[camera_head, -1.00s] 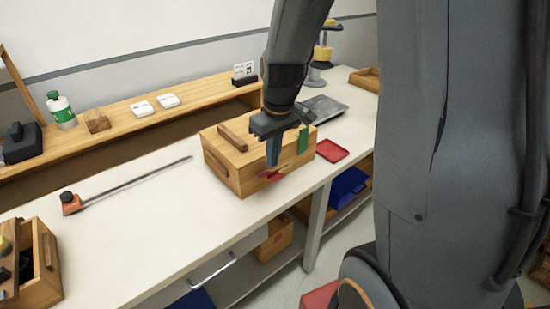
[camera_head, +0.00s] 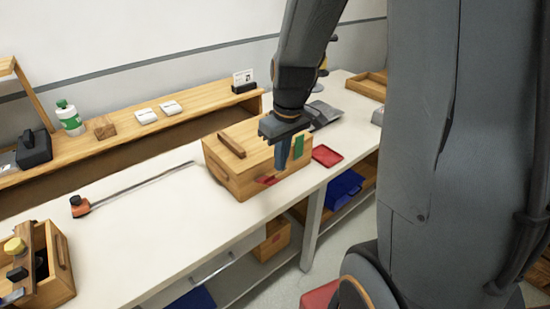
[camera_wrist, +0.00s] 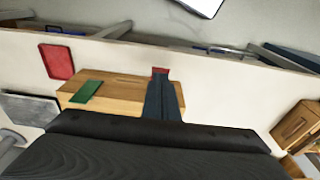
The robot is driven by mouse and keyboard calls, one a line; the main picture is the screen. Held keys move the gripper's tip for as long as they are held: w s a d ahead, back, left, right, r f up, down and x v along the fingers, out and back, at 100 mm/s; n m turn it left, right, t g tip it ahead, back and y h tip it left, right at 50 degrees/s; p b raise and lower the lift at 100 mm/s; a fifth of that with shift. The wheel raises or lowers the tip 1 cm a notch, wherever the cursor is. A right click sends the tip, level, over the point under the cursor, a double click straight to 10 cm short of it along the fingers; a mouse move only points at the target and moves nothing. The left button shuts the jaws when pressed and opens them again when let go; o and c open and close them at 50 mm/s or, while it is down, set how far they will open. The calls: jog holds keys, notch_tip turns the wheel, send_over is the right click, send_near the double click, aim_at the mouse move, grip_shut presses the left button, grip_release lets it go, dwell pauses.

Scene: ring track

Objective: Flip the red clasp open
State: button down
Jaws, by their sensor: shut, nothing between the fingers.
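A wooden box (camera_head: 262,148) with a bar handle on its lid stands on the white workbench. The red clasp (camera_head: 266,180) is on its front face, low near the middle, and shows as a small red patch in the wrist view (camera_wrist: 160,70). My gripper (camera_head: 280,165) points down at the front of the box, fingers together with nothing held. The fingertips are beside the clasp and partly cover it in the wrist view; I cannot tell whether they touch it. A green clasp (camera_head: 299,146) is to the right on the same box, also in the wrist view (camera_wrist: 86,92).
A red tray (camera_head: 327,155) lies right of the box, with a grey plate (camera_head: 323,114) behind. A clamp-like bar with an orange end (camera_head: 80,206) lies on the bench to the left. A wooden crate (camera_head: 60,262) stands at far left. A shelf (camera_head: 215,103) runs behind.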

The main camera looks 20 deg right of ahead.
jog(key=s+r+p, duration=0.1)
jog(key=s+r, duration=0.1)
jog(key=shift+s+d+r+p, duration=0.2)
jog(key=shift+s+d+p, duration=0.1)
jog(key=shift+d+p, duration=0.1)
jog(key=shift+a, duration=0.1)
